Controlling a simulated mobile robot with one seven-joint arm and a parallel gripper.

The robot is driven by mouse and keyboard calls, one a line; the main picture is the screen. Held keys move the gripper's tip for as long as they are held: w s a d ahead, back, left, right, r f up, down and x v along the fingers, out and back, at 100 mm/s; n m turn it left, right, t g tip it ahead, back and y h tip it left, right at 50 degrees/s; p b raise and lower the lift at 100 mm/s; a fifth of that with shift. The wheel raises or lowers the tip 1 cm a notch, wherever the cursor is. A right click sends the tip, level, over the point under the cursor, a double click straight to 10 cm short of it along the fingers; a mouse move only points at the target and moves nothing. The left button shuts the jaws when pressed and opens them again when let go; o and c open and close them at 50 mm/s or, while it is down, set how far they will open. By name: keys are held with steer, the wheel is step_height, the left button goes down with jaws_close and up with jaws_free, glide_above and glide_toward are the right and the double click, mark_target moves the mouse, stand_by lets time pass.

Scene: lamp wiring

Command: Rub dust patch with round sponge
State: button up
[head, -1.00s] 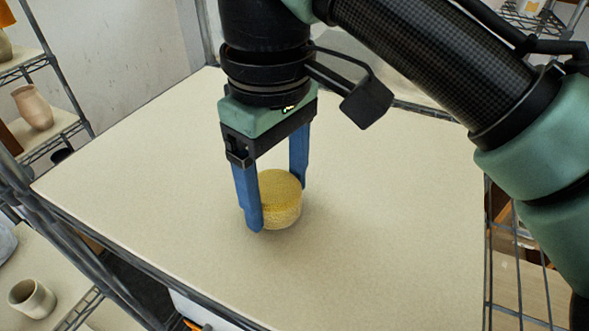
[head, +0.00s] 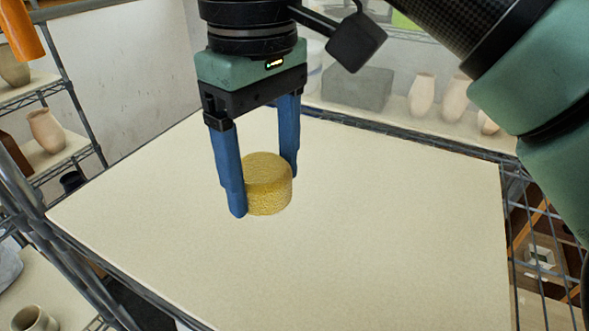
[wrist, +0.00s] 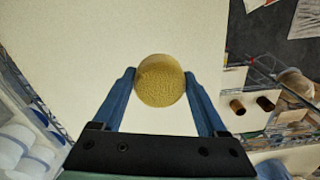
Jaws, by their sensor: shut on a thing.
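The round yellow sponge (head: 268,187) is between the blue fingers of my gripper (head: 263,192), which is shut on its sides. The fingers point down, and the sponge's flat top faces up. It appears to be held a little above the pale tabletop (head: 390,230), with no clear contact shadow under it. In the wrist view the sponge (wrist: 160,80) sits between the two fingertips, over the bare tabletop (wrist: 80,40). I cannot make out a dust patch in either view; the visible surface looks evenly cream, and the part behind the sponge is hidden.
Wire shelves with clay vases (head: 47,130) stand at the left, and more vases (head: 422,95) stand behind the table. A cup (head: 33,319) is at lower left. The tabletop is otherwise clear.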

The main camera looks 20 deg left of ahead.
steer(key=shift+a+r, duration=0.15)
steer(key=shift+r, duration=0.65)
steer(key=shift+d+r, duration=0.2)
steer(key=shift+r, duration=0.05)
steer(key=shift+a, duration=0.2)
